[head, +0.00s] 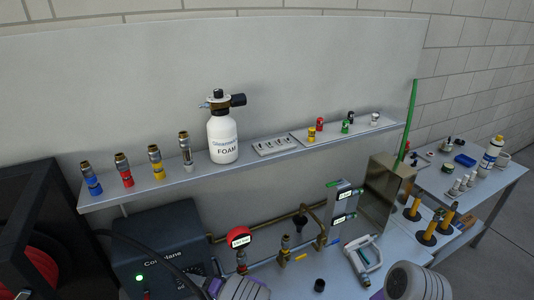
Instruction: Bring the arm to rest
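The task names only the arm. Part of my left arm (240,289) shows at the bottom edge, left of the middle, as a grey link with purple trim. Part of my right arm (412,283) shows at the bottom edge, right of the middle, as a rounded grey link with a purple ring. Both are cut off by the frame, in front of the bench. I can make out no fingertips of either gripper, so neither opening nor anything held is visible.
A grey-white handled tool (363,259) lies near my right arm. A red-topped gauge (239,238), valves and pipes stand on the bench near my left arm. A shelf (262,168) holds a foam bottle (222,137) and coloured couplings. A side table (507,182) stands at right.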

